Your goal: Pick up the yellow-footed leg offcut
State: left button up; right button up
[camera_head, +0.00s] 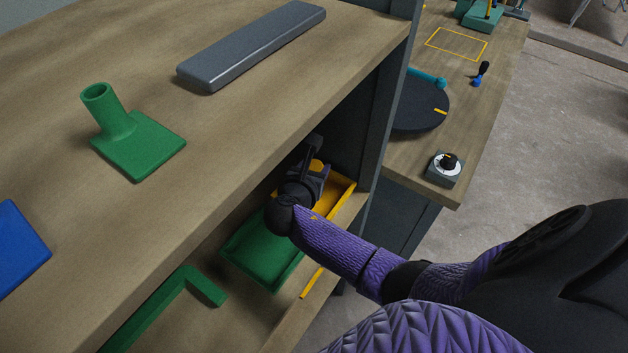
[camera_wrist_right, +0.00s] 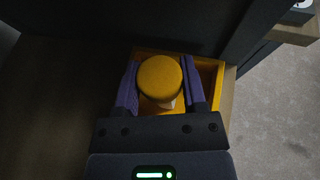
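The leg offcut stands foot up, and its round yellow foot (camera_wrist_right: 160,77) faces the right wrist camera. A small pale part shows below the foot; the rest is hidden under it. In the head view a bit of yellow (camera_head: 316,165) shows beside my right gripper (camera_head: 306,160). My right gripper (camera_wrist_right: 160,80) is on the lower shelf, its two purple fingers wide apart on either side of the foot. The gaps to the foot are very small, and I cannot tell if the fingers touch. My left gripper is not in view.
A yellow tray (camera_wrist_right: 210,72) lies around the offcut, with a green tray (camera_head: 250,254) beside it. The upper shelf (camera_head: 230,140) overhangs the gripper, and a dark side panel (camera_head: 388,105) stands to its right. A green bracket (camera_head: 160,308) lies at left.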

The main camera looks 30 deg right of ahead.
grip_shut()
